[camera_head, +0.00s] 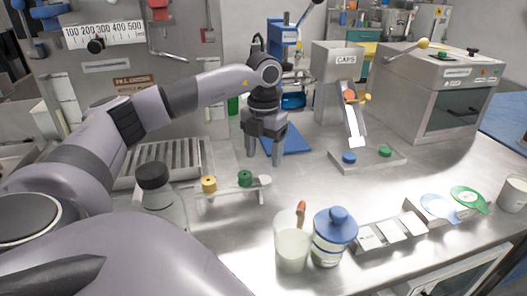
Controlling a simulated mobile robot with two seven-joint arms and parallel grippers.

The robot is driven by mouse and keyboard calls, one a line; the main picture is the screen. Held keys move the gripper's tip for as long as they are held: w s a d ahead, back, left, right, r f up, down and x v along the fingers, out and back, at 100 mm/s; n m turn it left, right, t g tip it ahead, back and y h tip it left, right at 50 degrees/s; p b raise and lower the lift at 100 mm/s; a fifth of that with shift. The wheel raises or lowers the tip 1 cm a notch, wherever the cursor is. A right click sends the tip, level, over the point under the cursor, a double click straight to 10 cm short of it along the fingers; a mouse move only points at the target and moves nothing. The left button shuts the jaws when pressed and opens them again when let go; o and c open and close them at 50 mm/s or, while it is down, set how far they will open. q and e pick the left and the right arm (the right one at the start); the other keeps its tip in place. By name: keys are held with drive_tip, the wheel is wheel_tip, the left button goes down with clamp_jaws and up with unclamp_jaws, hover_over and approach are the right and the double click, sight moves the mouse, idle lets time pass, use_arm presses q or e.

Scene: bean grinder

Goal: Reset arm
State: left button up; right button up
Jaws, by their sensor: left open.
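My left arm comes in from the left and reaches over the metal bench. My left gripper (264,155) points down, open, its two fingers apart with nothing between them. It hangs in front of the blue grinder (283,38), above or near a blue mat (296,138) on the bench. Whether the fingertips touch the bench I cannot tell. My right gripper is not in view.
A rack with yellow and green caps (230,190), a dark-capped bottle (160,200), a cup (293,247) and a blue-lidded jar (334,238) stand in front. A CAPS dispenser (338,85) and an oven (435,95) stand right.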

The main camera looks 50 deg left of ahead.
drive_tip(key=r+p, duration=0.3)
drive_tip(key=p, duration=0.1)
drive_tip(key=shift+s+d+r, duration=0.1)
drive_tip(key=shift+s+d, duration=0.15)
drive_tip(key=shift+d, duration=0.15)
